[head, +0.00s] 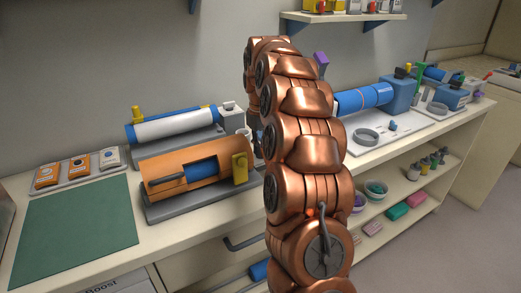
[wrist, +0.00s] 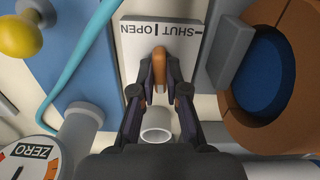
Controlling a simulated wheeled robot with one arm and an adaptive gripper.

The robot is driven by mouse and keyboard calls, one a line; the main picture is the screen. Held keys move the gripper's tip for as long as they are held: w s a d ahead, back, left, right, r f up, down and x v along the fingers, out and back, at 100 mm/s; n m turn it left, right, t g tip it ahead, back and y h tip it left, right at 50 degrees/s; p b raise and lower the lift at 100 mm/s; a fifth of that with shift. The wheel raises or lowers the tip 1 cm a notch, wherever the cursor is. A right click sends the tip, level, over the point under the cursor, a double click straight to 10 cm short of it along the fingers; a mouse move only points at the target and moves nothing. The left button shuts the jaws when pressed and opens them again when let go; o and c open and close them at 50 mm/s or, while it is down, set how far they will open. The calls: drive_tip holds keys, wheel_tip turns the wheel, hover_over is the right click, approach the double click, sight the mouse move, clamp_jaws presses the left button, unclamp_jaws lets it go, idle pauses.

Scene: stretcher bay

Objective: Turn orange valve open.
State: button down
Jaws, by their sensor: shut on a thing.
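The orange valve lever (wrist: 159,62) is in the upper middle of the wrist view. It points up towards a white plate (wrist: 133,52) lettered OPEN on the left and SHUT on the right, both upside down. The lever's tip is near the dark line between the two words. My gripper (wrist: 160,76) is shut on the lever, one fingertip on each side. A pale open pipe end (wrist: 157,124) shows below, between the fingers. In the head view my copper arm hides the gripper and the valve.
In the wrist view, a ZERO gauge (wrist: 32,158), yellow knob (wrist: 20,38) and teal hose (wrist: 77,62) are left; a brown ring around blue (wrist: 240,108) is close on the right. In the head view, an orange cylinder (head: 205,163) and green mat (head: 75,235) occupy the bench's left.

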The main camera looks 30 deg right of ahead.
drive_tip(key=shift+m, duration=0.6)
drive_tip(key=c, duration=1.2)
unclamp_jaws()
drive_tip(key=shift+r, duration=3.75)
